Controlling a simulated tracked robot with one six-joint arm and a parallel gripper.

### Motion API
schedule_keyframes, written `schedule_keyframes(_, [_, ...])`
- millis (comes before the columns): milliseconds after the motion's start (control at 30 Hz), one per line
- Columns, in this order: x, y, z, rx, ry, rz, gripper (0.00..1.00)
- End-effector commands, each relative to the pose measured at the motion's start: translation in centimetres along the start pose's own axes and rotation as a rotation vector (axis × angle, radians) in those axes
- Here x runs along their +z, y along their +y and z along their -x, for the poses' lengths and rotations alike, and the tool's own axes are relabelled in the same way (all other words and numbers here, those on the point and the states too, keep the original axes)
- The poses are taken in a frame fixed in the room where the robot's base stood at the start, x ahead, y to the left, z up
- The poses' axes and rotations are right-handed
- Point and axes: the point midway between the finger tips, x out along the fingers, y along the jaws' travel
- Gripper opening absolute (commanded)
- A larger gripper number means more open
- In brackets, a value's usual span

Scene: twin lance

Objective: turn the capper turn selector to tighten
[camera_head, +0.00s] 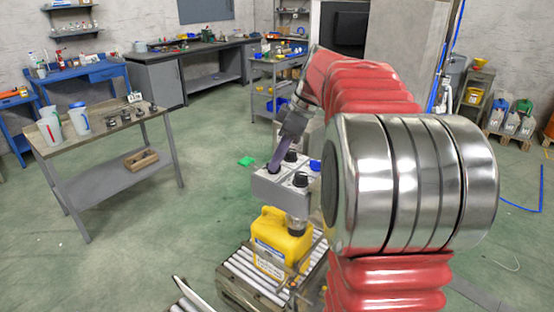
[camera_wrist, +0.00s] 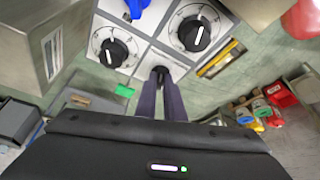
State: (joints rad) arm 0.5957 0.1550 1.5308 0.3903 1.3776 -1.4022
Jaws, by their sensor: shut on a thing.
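The capper (camera_head: 268,187) is a grey box with a light control panel on top, also seen in the wrist view (camera_wrist: 146,61). My gripper (camera_head: 273,168) reaches down onto the panel. In the wrist view my gripper (camera_wrist: 160,84) has its purple fingers shut on a small black knob (camera_wrist: 160,70), mostly hidden between them. Two larger black dials with white pointer lines, one left (camera_wrist: 112,50) and one right (camera_wrist: 193,33), and a blue knob (camera_wrist: 135,7) stand apart from the fingers. Panel lettering is too small to read.
A yellow jug (camera_head: 278,243) stands under the capper's head on a roller conveyor (camera_head: 240,287). A table (camera_head: 120,122) with cups is at left. A shelf cart (camera_head: 277,68) stands behind.

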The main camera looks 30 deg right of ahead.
Motion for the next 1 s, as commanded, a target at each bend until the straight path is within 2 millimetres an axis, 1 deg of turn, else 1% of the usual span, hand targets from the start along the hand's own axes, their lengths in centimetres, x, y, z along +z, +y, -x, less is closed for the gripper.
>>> schedule_keyframes(100, [0.01,0.17,0.03,-0.022,0.0,0.057,0.0])
schedule_keyframes(300, [0.03,0.21,0.0,-0.046,0.0,0.113,0.0])
schedule_keyframes(767, [0.02,0.22,0.04,-0.05,-0.001,0.128,0.0])
schedule_keyframes(800, [0.01,0.22,0.04,-0.05,-0.001,0.128,0.11])
schedule_keyframes(1000, [0.0,0.19,0.02,-0.051,-0.001,0.127,0.25])
